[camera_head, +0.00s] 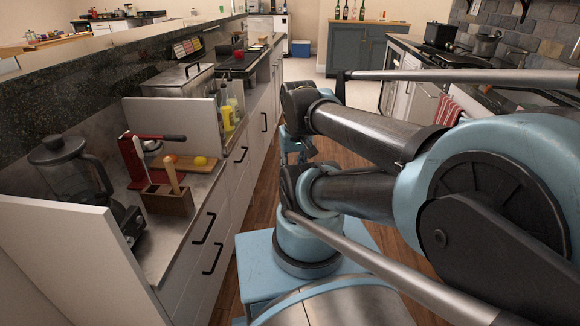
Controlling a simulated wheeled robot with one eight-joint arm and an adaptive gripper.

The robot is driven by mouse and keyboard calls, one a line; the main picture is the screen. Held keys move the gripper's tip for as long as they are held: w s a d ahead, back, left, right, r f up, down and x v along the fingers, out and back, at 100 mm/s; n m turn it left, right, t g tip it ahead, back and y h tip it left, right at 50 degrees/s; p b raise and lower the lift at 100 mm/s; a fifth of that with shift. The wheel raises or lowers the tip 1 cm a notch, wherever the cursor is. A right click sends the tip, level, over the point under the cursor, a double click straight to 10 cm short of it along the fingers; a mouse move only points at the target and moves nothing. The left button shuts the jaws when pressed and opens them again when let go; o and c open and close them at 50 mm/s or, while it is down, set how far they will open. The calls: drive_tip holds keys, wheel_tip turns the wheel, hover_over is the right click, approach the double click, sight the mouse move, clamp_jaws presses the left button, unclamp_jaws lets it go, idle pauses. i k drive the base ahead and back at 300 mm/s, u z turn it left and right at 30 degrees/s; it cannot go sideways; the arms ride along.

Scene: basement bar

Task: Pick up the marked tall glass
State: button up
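I cannot make out a marked tall glass in the head view, and no marker shows on anything. My arm is folded across the right half of the picture. Its far end, near the picture's middle, is partly hidden behind its own links. My gripper's fingers cannot be seen.
Bottles (345,13) stand on a far cabinet (356,47). A stove (470,63) is at right. Wood floor (262,198) runs between.

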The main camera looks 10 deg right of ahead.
sight(238, 50)
drive_tip(key=z, duration=1.4)
drive_tip(key=i, duration=1.3)
drive_tip(key=u, duration=1.95)
